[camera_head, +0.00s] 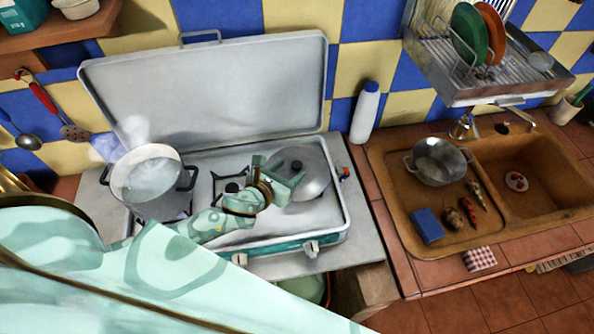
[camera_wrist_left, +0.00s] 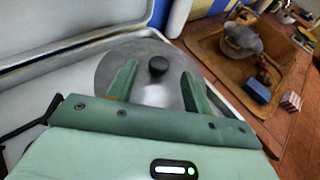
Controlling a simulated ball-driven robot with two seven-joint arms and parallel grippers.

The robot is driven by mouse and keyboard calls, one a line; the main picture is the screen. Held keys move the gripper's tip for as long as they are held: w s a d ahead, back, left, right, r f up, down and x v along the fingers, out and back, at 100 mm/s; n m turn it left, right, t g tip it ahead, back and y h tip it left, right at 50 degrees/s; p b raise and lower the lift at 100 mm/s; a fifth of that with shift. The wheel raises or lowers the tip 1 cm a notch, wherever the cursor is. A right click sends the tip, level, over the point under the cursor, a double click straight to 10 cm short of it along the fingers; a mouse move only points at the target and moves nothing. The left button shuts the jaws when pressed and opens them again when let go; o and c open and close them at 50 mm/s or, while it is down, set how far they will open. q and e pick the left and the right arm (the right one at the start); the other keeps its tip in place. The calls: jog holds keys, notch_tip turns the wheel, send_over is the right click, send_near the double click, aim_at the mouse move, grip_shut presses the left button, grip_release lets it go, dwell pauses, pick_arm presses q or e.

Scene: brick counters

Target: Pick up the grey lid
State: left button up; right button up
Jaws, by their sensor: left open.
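The grey lid (camera_head: 316,182) is round, with a dark knob, and lies at the right side of the open camping stove (camera_head: 338,212). In the left wrist view the lid (camera_wrist_left: 112,68) shows just beyond my fingers, with its black knob (camera_wrist_left: 158,66) between the two finger lines. My left gripper (camera_head: 287,172) is open and empty, at the lid's left edge in the head view. In the left wrist view its green fingers (camera_wrist_left: 160,80) are spread apart on either side of the knob. My arm hides part of the stove. My right gripper is not in view.
A steaming pot (camera_head: 150,200) stands on the left burner. The raised stove cover (camera_head: 210,90) stands behind. A white bottle (camera_head: 364,113) is to the right. Further right is a sink (camera_head: 400,215) with a metal pot (camera_head: 440,165) and a blue sponge (camera_head: 428,225).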

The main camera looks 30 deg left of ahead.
aim_at(295, 166)
pick_arm(q)
jog(key=x, duration=0.2)
jog(key=b+x, duration=0.1)
jog(key=x, duration=0.2)
jog(key=shift+w+f, duration=0.15)
jog(key=shift+f, duration=0.2)
grip_shut()
jog(key=shift+r, duration=0.15)
